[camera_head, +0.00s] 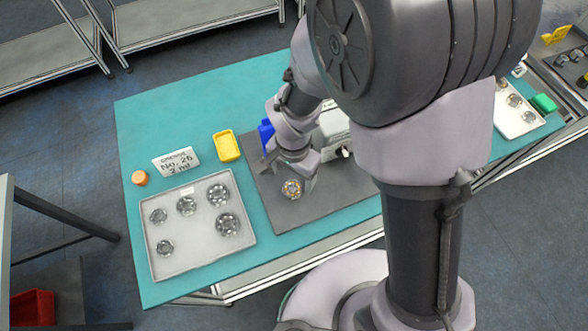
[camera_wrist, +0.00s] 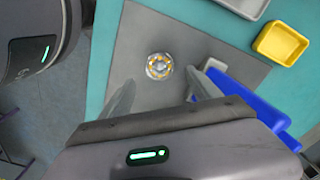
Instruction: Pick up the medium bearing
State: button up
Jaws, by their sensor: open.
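A silver bearing with a yellowish ring lies alone on the dark grey mat (camera_head: 262,200); the bearing (camera_head: 291,189) also shows in the wrist view (camera_wrist: 159,66). I cannot tell for sure whether it is the medium one. My gripper (camera_wrist: 160,88) is open and empty. Its two fingers point down toward the mat, and the bearing shows just beyond and between the fingertips in the wrist view. Several more bearings of different sizes, such as a large one (camera_head: 228,224), lie in a light grey tray (camera_head: 196,251) on the left.
A yellow bin (camera_head: 227,146), a white label sign (camera_head: 176,162) and an orange round object (camera_head: 139,177) stand on the teal table. A blue object (camera_wrist: 250,105) lies close to the right finger in the wrist view. A second tray (camera_head: 518,124) with bearings sits far right.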

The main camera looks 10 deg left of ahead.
aim_at(292, 189)
jog(key=f, duration=0.2)
jog(key=f+b, duration=0.1)
jog(key=f, duration=0.2)
jog(key=shift+s+a+f, duration=0.15)
jog(key=shift+s+f, duration=0.05)
grip_shut()
jog(key=shift+r, duration=0.1)
